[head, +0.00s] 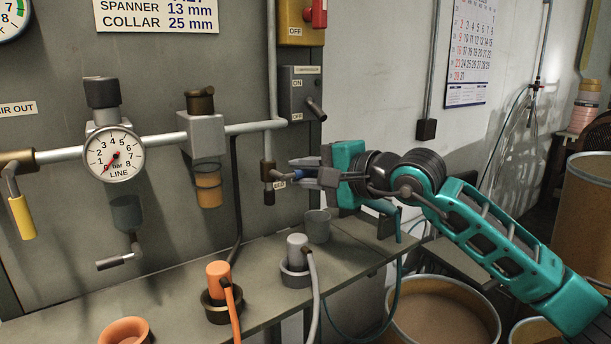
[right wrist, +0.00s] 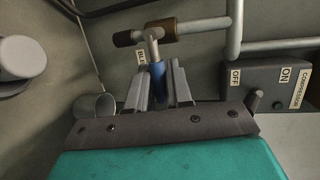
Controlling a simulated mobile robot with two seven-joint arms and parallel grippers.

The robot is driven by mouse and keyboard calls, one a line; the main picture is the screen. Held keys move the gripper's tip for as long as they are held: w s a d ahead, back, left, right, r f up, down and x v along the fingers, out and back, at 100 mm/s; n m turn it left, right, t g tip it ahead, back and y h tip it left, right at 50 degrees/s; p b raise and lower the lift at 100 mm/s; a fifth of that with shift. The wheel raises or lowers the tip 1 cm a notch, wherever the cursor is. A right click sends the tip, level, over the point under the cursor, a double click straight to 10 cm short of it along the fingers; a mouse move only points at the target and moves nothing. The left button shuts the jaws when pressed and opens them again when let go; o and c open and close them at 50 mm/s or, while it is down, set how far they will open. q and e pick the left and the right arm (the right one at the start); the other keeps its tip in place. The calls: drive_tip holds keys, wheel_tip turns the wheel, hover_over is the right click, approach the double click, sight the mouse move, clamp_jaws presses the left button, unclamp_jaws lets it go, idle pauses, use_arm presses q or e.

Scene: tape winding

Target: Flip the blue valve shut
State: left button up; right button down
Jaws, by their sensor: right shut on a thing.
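The blue valve's handle (right wrist: 157,75) sits between the two fingers of my right gripper (right wrist: 159,84) in the right wrist view. In the head view my right gripper (head: 299,172) is closed on this handle, reaching in from the right. The handle sticks out to the right from a brass valve body (head: 267,172) at the lower end of a vertical pipe, crosswise to that pipe. The fingers hide much of the handle in the head view. A small label hangs beside it, partly covered. My left gripper is not in view.
A compressor switch box (head: 300,94) is mounted just above the valve. A grey cup (head: 317,226) stands on the shelf (head: 262,312) below my gripper. A yellow-handled valve (head: 22,217) and a pressure gauge (head: 114,154) are at the left. Open wall lies above my right arm.

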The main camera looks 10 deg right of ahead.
idle(0.3)
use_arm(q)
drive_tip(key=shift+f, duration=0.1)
use_arm(e)
drive_tip(key=c, duration=1.1)
unclamp_jaws()
drive_tip(key=shift+s, duration=0.1)
use_arm(q)
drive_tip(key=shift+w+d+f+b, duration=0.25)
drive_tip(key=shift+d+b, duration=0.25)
drive_tip(key=shift+b, duration=0.5)
use_arm(e)
drive_tip(key=shift+v, duration=6.4)
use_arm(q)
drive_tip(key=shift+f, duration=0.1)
use_arm(e)
drive_tip(key=shift+r, duration=0.1)
